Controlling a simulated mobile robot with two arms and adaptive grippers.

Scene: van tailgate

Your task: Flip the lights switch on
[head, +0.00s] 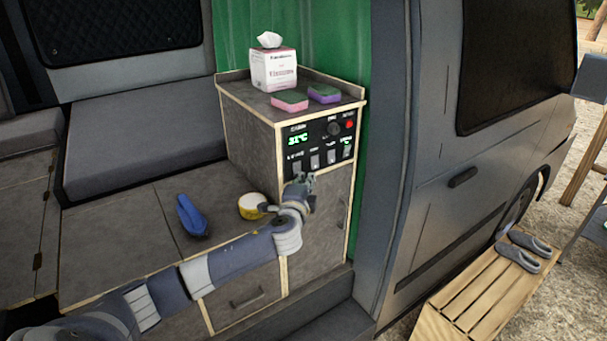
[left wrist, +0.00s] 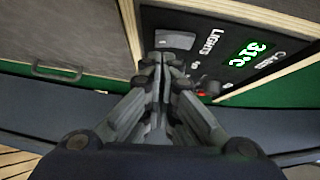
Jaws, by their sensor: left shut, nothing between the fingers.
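The black control panel (head: 322,138) is on the front of the wooden cabinet and has a row of several light grey switches. The lights switch (head: 297,168) is the leftmost one. In the left wrist view the lights switch (left wrist: 175,40) shows beside its "LIGHTS" label, just beyond my fingertips. My left gripper (head: 299,179) is shut and empty, just below the lights switch in the head view. In the left wrist view its closed fingertips (left wrist: 160,58) point at the panel by the switch. I cannot tell whether they touch it. My right gripper is not in view.
A tissue box (head: 274,70) and two sponges (head: 290,100) stand on the cabinet top. The green curtain (head: 340,40) hangs behind.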

